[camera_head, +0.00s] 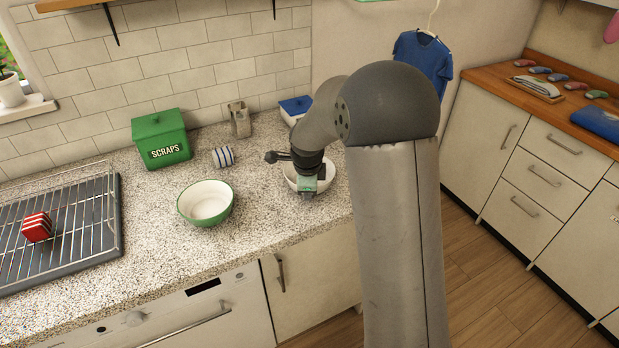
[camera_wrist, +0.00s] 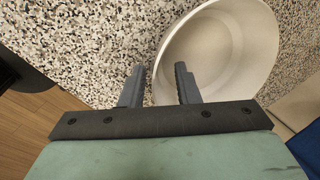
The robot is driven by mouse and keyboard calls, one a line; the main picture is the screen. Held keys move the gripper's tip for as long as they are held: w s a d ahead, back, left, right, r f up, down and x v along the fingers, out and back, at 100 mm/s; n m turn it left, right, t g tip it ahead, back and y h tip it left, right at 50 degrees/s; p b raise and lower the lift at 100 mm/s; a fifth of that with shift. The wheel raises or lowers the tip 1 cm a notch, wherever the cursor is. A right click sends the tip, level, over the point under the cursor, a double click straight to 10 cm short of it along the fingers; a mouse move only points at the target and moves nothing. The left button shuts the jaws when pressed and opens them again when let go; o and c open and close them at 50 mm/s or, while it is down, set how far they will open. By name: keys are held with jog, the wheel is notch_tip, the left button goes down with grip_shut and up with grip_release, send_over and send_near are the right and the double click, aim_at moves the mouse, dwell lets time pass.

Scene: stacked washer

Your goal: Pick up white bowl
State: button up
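The white bowl (camera_head: 291,180) stands on the speckled counter, partly hidden by my arm and gripper in the head view. In the wrist view the white bowl (camera_wrist: 235,50) is large at upper right, its inside visible. My gripper (camera_head: 306,190) is down at the bowl. In the wrist view the two fingers of my gripper (camera_wrist: 159,68) are apart. The bowl's left rim appears between them, the left finger over the counter outside and the right finger over the bowl's inside. No contact with the wall is clear.
A green-and-white bowl (camera_head: 207,203) stands left of the white bowl. A striped cup (camera_head: 222,157), a green SCRAPS bin (camera_head: 161,139), a metal holder (camera_head: 239,119) and a blue-lidded box (camera_head: 295,106) stand behind. A rack (camera_head: 62,232) with a red striped block (camera_head: 37,227) is at left.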

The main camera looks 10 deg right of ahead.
grip_shut()
jog(key=shift+r, duration=0.1)
